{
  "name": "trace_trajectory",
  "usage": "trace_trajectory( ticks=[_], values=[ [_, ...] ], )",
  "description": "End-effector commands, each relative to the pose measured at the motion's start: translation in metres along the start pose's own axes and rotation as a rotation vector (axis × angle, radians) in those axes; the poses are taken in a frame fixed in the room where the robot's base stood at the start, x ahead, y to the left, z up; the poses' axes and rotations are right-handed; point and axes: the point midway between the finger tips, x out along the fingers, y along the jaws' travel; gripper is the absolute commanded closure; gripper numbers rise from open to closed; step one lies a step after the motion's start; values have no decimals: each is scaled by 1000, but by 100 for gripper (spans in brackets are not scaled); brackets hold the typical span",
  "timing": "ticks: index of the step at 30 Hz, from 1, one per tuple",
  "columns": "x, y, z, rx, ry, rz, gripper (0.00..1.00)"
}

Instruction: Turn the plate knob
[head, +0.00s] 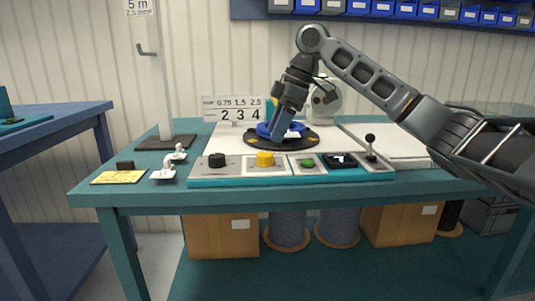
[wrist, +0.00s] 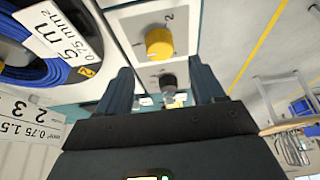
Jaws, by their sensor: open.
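A yellow knob (head: 265,159) and a black knob (head: 217,160) sit side by side on light panels along the bench's front edge. Neither is plainly marked as the plate knob. In the wrist view the yellow knob (wrist: 159,43) shows beyond my fingertips, with a "2" printed beside it. The black knob (wrist: 168,82) shows between the fingers. My gripper (head: 273,128) points down near the blue cable coil (head: 268,131) on a dark round plate (head: 296,142). In the wrist view my gripper (wrist: 162,80) is open, with nothing held.
A green button (head: 307,163), a dark switch panel (head: 340,160) and a small lever (head: 371,147) are right of the yellow knob. A number sign (head: 233,109) stands behind. White fittings (head: 168,166) and a yellow card (head: 118,177) lie at the left.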

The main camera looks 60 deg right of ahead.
Motion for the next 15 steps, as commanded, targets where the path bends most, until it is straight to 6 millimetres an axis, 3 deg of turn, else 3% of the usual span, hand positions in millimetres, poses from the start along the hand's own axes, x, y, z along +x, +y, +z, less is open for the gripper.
trace_trajectory(
  ticks=[9, 15],
  values=[
    [50, 0, 0, 1, 1, -1, 32],
    [64, 0, 0, 2, 2, 1, 32]
  ],
)
